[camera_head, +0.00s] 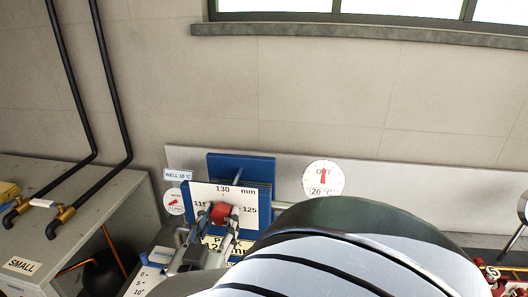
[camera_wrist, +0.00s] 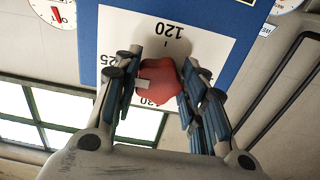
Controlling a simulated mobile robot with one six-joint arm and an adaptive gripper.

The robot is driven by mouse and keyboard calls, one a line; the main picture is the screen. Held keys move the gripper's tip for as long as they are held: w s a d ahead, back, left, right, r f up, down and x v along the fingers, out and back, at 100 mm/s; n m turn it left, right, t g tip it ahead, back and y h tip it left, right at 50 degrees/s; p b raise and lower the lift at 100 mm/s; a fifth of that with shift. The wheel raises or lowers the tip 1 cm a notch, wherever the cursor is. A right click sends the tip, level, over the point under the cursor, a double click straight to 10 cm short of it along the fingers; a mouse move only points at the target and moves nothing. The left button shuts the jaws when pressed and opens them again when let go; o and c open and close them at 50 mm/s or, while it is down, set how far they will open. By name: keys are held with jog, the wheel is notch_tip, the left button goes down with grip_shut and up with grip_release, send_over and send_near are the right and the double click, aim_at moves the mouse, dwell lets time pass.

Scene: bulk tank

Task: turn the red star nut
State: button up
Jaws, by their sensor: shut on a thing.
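The red star nut (camera_head: 221,212) sits in front of a white dial plate (camera_head: 203,190) marked 115, 130 and 125 mm, on a blue block (camera_head: 263,169). In the wrist view the nut (camera_wrist: 156,89) is a rounded red knob with a small pale mark on its left side. My gripper (camera_head: 222,216) is shut on the nut, with one finger on each side of it. In the wrist view my gripper (camera_wrist: 154,92) also has its blue-padded fingers on either side of the nut. The dial plate (camera_wrist: 205,45) behind shows 120 upside down. Part of the nut's rim is hidden by the fingers.
A round gauge (camera_head: 323,178) with a red pointer hangs on the grey panel to the right. A smaller gauge (camera_head: 174,201) is at the left of the plate. A grey cabinet (camera_head: 75,200) with black pipes stands at the left. My arm hides much of the lower right.

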jog(key=shift+p, duration=0.35)
jog(key=n+p, duration=0.2)
jog(key=p, duration=0.1)
jog(key=n+p, duration=0.1)
jog(key=shift+d+r+n, duration=0.15)
jog(key=shift+r+n, duration=0.1)
jog(key=shift+n, duration=0.05)
jog(key=n+p, duration=0.5)
jog(key=p, duration=0.1)
jog(key=shift+d+p, duration=0.1)
jog(key=shift+p, duration=0.25)
jog(key=n+p, duration=0.4)
jog(key=n, duration=0.1)
jog(key=shift+r+p, duration=0.15)
jog(key=shift+p, duration=0.2)
jog(key=n+p, duration=0.3)
jog(key=n, duration=0.1)
jog(key=shift+d, duration=0.1)
jog(key=shift+p, duration=0.35)
jog(key=o, duration=1)
jog(key=shift+o, duration=0.3)
